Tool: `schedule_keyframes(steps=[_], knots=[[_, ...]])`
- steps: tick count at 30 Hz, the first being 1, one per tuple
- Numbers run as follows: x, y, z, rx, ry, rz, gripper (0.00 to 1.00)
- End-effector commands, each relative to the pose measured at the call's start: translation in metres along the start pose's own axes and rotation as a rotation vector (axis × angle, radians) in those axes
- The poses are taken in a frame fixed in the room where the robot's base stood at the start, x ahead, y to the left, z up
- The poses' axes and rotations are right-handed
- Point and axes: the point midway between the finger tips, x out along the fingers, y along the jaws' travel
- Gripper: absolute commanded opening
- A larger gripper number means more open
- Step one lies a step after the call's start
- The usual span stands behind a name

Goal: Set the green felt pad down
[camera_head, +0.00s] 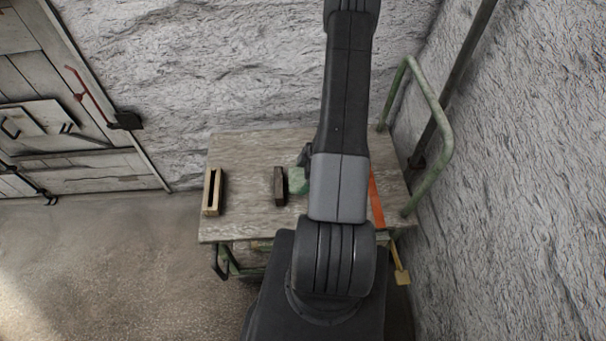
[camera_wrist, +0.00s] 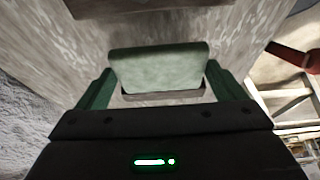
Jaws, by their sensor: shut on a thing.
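The green felt pad (camera_wrist: 158,70) is pale green and sits between the two dark green fingers of my gripper (camera_wrist: 160,78) in the wrist view. My gripper is shut on it. In the head view the pad (camera_head: 298,181) shows as a small green patch over the table, just left of my arm. My arm hides most of the gripper and part of the pad there. I cannot tell whether the pad touches the table top.
The worn wooden table (camera_head: 245,150) holds a dark brown block (camera_head: 279,187) close left of the pad and a pale slotted wooden block (camera_head: 212,192) at the left. An orange-red strip (camera_head: 376,196) lies right of my arm. A green rail (camera_head: 440,130) edges the right side.

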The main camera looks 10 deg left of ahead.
Motion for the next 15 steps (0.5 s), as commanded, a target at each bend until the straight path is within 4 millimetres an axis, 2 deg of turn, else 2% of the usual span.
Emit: schedule_keyframes(steps=[15], knots=[[0.0104,0.0001,0.0042,-0.001,0.0,0.0,0.68]])
